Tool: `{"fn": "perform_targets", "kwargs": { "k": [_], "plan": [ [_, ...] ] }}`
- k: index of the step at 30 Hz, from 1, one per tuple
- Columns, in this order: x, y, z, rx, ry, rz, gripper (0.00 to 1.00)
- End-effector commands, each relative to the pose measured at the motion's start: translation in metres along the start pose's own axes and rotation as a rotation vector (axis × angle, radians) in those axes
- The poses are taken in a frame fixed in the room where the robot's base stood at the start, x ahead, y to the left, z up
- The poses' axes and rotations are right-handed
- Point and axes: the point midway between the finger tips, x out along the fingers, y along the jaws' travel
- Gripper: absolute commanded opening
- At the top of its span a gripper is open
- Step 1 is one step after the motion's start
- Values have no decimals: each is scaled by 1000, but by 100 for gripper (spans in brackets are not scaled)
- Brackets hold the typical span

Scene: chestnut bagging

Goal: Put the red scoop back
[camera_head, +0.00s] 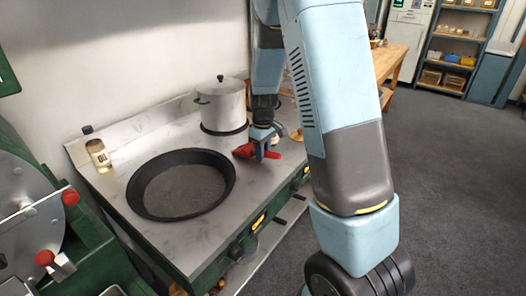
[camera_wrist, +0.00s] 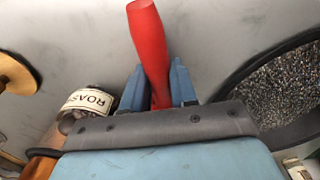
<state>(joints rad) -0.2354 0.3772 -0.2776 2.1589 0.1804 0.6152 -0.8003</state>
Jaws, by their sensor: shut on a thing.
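The red scoop (camera_head: 242,151) is at the right part of the steel stove top (camera_head: 218,228) in the head view. My gripper (camera_head: 262,152) is shut on it from above. In the wrist view the scoop's red handle (camera_wrist: 149,35) stands between my two blue fingers (camera_wrist: 157,88) and sticks out beyond them. The scoop's bowl is hidden there. I cannot tell whether the scoop touches the stove top.
A wide black pan (camera_head: 181,206) lies left of the gripper, with a lidded pot (camera_head: 221,103) behind. An oil bottle (camera_head: 98,155) stands at the back left. The wrist view shows a labelled jar (camera_wrist: 88,102) beside my gripper. A green machine (camera_head: 95,262) stands at left.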

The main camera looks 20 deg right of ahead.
Motion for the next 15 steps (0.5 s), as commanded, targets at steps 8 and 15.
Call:
{"fn": "perform_targets", "kwargs": {
  "k": [8,15],
  "plan": [
    [0,0,0,1,0,0,52],
    [0,0,0,1,0,0,57]
  ]
}}
